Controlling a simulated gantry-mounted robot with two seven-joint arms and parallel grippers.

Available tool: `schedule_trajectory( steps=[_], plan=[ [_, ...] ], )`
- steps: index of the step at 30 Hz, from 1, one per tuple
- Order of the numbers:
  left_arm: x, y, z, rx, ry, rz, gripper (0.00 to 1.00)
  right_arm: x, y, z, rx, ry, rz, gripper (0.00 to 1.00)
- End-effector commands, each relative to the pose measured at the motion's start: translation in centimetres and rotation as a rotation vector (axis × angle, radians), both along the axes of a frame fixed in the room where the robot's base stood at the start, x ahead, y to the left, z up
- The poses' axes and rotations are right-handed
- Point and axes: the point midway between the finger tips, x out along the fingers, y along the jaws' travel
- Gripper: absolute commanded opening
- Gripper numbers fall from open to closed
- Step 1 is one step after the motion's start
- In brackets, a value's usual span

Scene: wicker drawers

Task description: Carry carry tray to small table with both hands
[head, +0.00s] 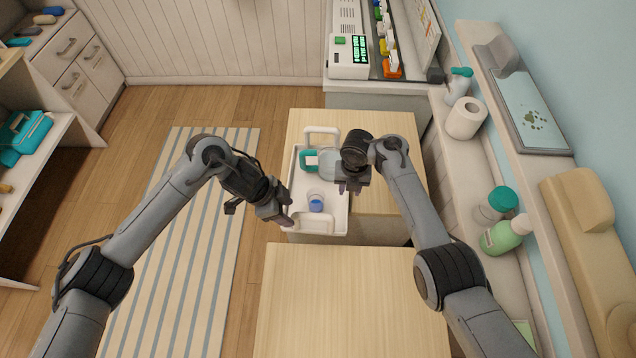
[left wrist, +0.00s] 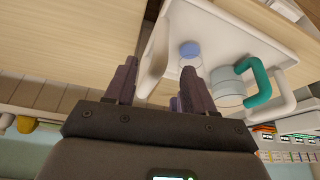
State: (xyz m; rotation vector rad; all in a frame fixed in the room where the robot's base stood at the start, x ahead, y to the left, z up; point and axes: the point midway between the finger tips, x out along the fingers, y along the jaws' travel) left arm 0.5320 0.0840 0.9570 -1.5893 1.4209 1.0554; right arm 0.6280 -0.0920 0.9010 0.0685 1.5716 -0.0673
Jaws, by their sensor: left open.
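The white carry tray (head: 338,222) lies on the far wooden table (head: 375,198), along its left side. It has a raised handle at its far end and another at its near end. In it are a clear jug with a teal handle (head: 309,160) and a clear cup with blue in it (head: 316,204). In the left wrist view the tray wall (left wrist: 155,60) shows between and beyond the spread fingers. My right gripper (head: 350,188) is over the tray's right side; its finger gap is unclear.
A near wooden table (head: 345,300) with a clear top stands in front, across a narrow gap. A striped rug (head: 180,240) lies on open floor to the left. A ledge on the right holds a paper roll (head: 466,118) and a green bottle (head: 503,236). A counter stands behind.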

Motion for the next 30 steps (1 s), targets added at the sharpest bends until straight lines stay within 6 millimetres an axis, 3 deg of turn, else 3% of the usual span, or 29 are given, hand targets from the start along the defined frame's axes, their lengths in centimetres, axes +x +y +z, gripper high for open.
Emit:
schedule_trajectory(
  steps=[6,12,27,30],
  plan=[
    [0.0,-1.3,-3.2,0.0,0.005,0.001,0.54,-0.1,-0.1,-3.4,-0.003,0.001,-0.001,0.36],
    [0.2,-2.0,-5.0,0.001,0.003,0.001,0.54,0.0,0.0,-5.4,-0.001,0.001,-0.001,0.36],
    [0.2,-2.4,-5.9,0.001,0.001,0.001,0.54,0.0,-0.1,-6.3,-0.001,-0.003,-0.001,0.36],
    [0.2,-2.4,-5.9,0.001,0.001,0.001,0.39,0.0,-0.1,-6.3,-0.001,-0.003,-0.001,0.21]
  ],
)
